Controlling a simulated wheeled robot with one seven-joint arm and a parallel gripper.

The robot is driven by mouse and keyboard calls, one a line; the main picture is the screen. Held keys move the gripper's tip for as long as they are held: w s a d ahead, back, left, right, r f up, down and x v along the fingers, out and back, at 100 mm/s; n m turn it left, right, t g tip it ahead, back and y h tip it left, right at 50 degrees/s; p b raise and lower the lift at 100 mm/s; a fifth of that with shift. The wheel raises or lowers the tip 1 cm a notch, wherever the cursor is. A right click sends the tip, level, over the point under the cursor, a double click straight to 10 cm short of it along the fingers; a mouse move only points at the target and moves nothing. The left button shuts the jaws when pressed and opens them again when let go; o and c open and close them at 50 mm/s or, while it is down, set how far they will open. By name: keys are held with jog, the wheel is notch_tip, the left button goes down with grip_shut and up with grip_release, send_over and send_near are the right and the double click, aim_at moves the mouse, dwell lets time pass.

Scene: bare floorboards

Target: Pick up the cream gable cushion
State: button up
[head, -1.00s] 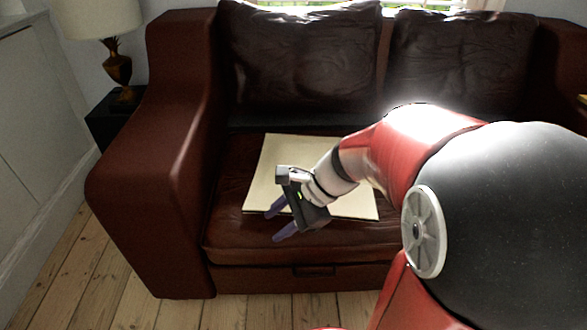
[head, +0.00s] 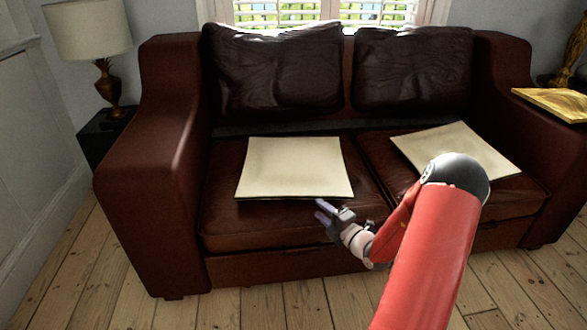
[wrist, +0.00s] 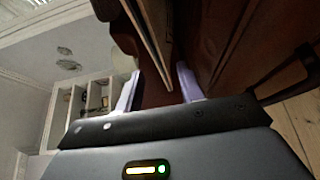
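Two flat cream cushions lie on the brown leather sofa: one on the left seat (head: 294,167) and one on the right seat (head: 455,146). I cannot tell from their shape which is the gable one. My gripper (head: 319,208) is just in front of the left cushion's front right edge, over the seat's front. In the wrist view my gripper (wrist: 158,72) has its two pale fingers apart with nothing held. The thin cream edge of a cushion (wrist: 148,38) shows edge-on ahead, in line with the gap between the fingers.
The sofa (head: 150,180) has tall arms and dark back cushions (head: 275,70). A gold flat item (head: 552,103) lies on its right arm. A lamp (head: 90,40) stands on a black side table (head: 100,135) at left. Floorboards (head: 90,285) in front are clear.

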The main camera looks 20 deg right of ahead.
aim_at(306, 197)
jog(key=x, duration=0.6)
jog(key=shift+w+a+r, duration=0.15)
jog(key=shift+w+r, duration=0.1)
jog(key=shift+r, duration=0.1)
grip_shut()
